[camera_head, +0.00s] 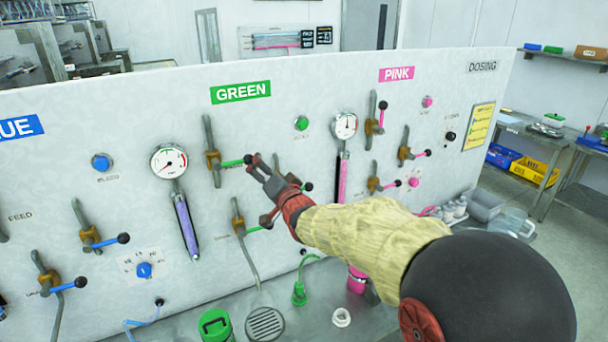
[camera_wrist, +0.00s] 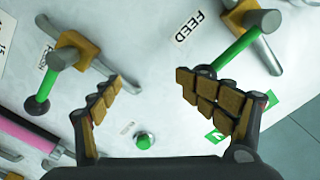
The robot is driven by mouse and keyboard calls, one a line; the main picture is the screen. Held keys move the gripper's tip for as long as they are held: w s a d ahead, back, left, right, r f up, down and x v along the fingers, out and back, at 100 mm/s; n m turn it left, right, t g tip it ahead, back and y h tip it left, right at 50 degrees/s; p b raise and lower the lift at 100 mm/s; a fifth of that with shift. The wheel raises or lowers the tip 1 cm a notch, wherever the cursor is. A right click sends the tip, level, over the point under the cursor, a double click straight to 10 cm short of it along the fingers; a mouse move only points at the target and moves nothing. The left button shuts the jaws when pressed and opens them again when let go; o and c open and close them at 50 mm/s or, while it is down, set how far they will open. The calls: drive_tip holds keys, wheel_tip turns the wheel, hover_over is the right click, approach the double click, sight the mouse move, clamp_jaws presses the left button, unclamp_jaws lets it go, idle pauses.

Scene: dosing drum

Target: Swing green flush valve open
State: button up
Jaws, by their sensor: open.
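My gripper (camera_head: 262,170) is open and empty in front of the panel, below the GREEN label. In the wrist view its fingers (camera_wrist: 150,95) are spread. The green-handled valve marked FEED (camera_wrist: 240,45) lies beyond the right finger, its black knob (camera_wrist: 204,72) close to that finger or partly behind it. Another green-handled valve (camera_wrist: 50,75) is left of the left finger, apart from it; its small label is hard to read. In the head view its black knob (camera_head: 308,187) shows beside my gripper, which hides much of that valve. A lower green-handled valve (camera_head: 238,222) is below.
A green button (camera_head: 302,123) and a gauge (camera_head: 344,126) with a pink tube are on the panel to the right. A gauge (camera_head: 168,161) stands left. A green-lidded container (camera_head: 215,325), a drain (camera_head: 265,323) and a white ring (camera_head: 342,316) are on the bench below.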

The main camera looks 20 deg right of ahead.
drive_tip(key=s+f, duration=0.1)
drive_tip(key=s, duration=0.8)
drive_tip(key=shift+a+b, duration=0.4)
drive_tip(key=shift+b, duration=0.05)
drive_tip(key=shift+f, duration=0.1)
